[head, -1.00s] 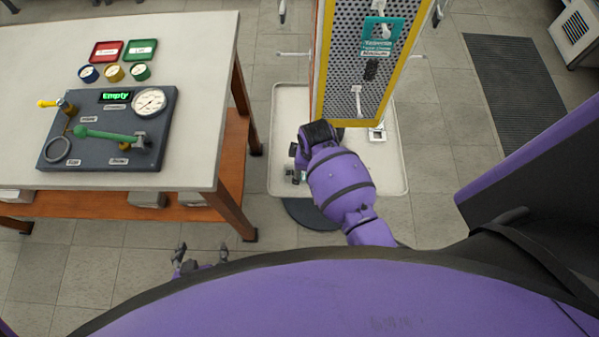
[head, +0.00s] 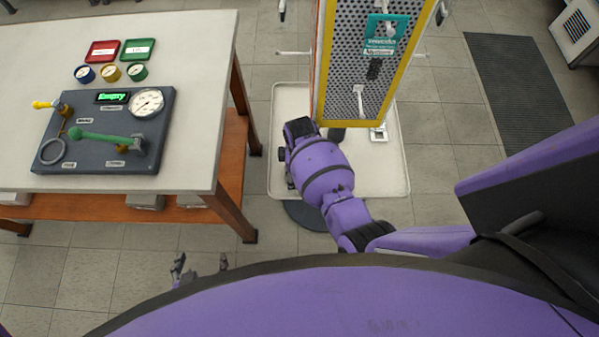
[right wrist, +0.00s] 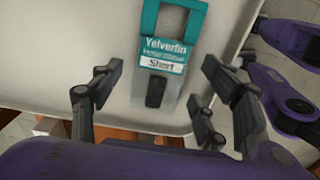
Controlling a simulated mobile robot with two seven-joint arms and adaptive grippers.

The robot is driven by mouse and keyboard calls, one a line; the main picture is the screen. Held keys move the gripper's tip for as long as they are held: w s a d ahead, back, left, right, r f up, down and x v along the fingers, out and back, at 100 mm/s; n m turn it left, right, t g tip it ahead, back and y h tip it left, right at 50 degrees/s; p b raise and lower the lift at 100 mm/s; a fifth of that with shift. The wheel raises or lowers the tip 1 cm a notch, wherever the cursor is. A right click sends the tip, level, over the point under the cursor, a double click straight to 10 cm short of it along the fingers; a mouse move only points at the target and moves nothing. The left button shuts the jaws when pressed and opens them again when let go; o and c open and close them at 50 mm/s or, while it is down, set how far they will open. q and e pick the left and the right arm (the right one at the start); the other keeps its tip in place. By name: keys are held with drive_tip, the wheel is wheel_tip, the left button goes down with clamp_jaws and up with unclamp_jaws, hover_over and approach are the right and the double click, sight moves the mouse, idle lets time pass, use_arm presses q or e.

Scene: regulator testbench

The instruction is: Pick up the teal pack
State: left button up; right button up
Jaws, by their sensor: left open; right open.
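A teal pack (head: 386,34) hangs near the top of the pegboard in the head view, with a black item below its header. The right wrist view shows a teal pack (right wrist: 168,48) with a white "Short" label and a dark item in its lower part; I cannot tell if it is the same pack. My right gripper (right wrist: 162,80) is open, its fingers on either side of the pack's lower part, apart from it. In the head view my own arm hides that gripper. My left gripper (head: 200,266) is open and empty, low in front of the table.
The yellow-edged pegboard (head: 347,65) stands on a pale tray (head: 398,170) with pegs sticking out. The table (head: 200,60) at left holds a gauge panel (head: 105,160), small gauges and red and green trays. Floor is clear between the pegboard and the dark mat (head: 518,90).

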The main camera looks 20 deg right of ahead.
drive_tip(key=shift+r, duration=0.1)
idle(0.3)
drive_tip(key=shift+f, duration=0.25)
drive_tip(key=c, duration=1.2)
